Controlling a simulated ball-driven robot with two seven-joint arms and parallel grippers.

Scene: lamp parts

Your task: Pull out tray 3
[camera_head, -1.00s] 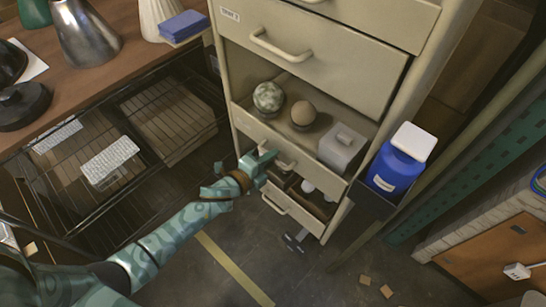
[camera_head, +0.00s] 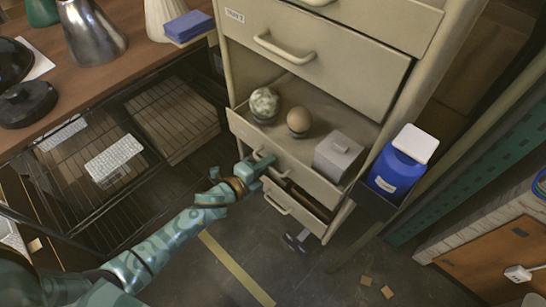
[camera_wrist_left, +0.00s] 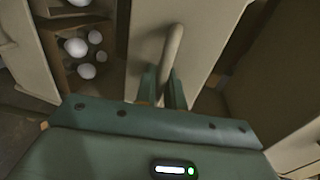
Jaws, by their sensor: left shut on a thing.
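A cream cabinet of drawers stands in the middle of the head view. One tray (camera_head: 245,127) is partly pulled out and carries a marbled ball, a brown ball and a grey box. It has no readable label, so I cannot tell its number. My left gripper (camera_head: 256,164) is at the bar handle on this tray's front. In the left wrist view, the pale handle (camera_wrist_left: 173,50) runs between the fingers of the left gripper (camera_wrist_left: 162,88), which is shut on it. My right gripper is not in view.
A closed drawer (camera_head: 300,72) with a small label (camera_head: 235,15) is above the tray. A lower drawer (camera_head: 293,209) sits underneath. White balls (camera_wrist_left: 76,47) show in a compartment in the wrist view. The floor in front is mostly clear.

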